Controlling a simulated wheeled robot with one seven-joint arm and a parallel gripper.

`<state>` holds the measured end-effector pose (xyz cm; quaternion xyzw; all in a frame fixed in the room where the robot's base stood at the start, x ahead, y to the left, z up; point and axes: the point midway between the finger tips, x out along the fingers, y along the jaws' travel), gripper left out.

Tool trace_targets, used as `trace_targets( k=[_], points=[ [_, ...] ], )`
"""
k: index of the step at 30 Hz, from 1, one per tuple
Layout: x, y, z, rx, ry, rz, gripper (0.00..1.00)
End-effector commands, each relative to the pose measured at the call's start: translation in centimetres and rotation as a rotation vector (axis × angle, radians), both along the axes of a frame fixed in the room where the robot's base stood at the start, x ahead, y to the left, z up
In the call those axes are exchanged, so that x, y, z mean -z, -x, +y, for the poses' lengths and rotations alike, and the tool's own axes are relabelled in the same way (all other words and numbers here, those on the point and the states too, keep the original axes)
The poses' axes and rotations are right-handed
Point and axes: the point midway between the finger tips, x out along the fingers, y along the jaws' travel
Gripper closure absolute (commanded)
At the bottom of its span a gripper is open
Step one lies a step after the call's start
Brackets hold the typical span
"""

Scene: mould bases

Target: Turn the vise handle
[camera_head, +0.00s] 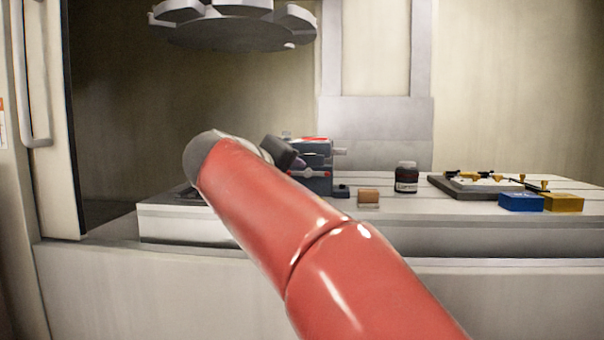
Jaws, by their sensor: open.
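The vise (319,180) is a dark blue-grey block with red on top. It stands on the machine table, just left of the middle of the view. A light grey stub sticks out from its right side; I cannot clearly make out the vise handle. My red arm reaches up from the bottom and hides the vise's lower left. My gripper (299,160) is the dark part past the arm's bend, in front of or against the vise's upper left. It is open, its fingers are small and partly hidden, and I cannot tell whether it touches the vise.
An orange-brown block (369,196) and a dark bottle (406,178) stand right of the vise. Further right are a grey plate with clamps (455,186), a blue box (521,202) and a yellow box (563,202). A round tool carousel (235,30) hangs above left.

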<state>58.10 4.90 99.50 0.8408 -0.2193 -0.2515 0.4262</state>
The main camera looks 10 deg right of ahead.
Motion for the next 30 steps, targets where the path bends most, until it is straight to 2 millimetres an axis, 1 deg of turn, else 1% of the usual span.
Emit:
trace_targets(
  k=[1, 4, 12, 18, 21, 28, 29, 30],
  points=[
    [-0.4, -0.3, 0.3, 0.001, 0.01, -0.012, 0.57],
    [-0.6, -0.8, 0.0, 0.005, 0.017, -0.02, 0.57],
    [0.3, -4.1, -2.6, 0.006, 0.017, -0.016, 0.57],
    [0.9, -5.9, -3.9, 0.005, 0.015, -0.017, 0.57],
    [1.0, -6.2, -4.1, 0.002, 0.014, -0.018, 0.57],
    [1.0, -6.3, -4.2, 0.002, 0.014, -0.018, 0.57],
    [1.0, -6.3, -4.2, 0.002, 0.014, -0.018, 0.58],
    [1.0, -6.3, -4.2, 0.002, 0.014, -0.018, 0.63]
  ],
)
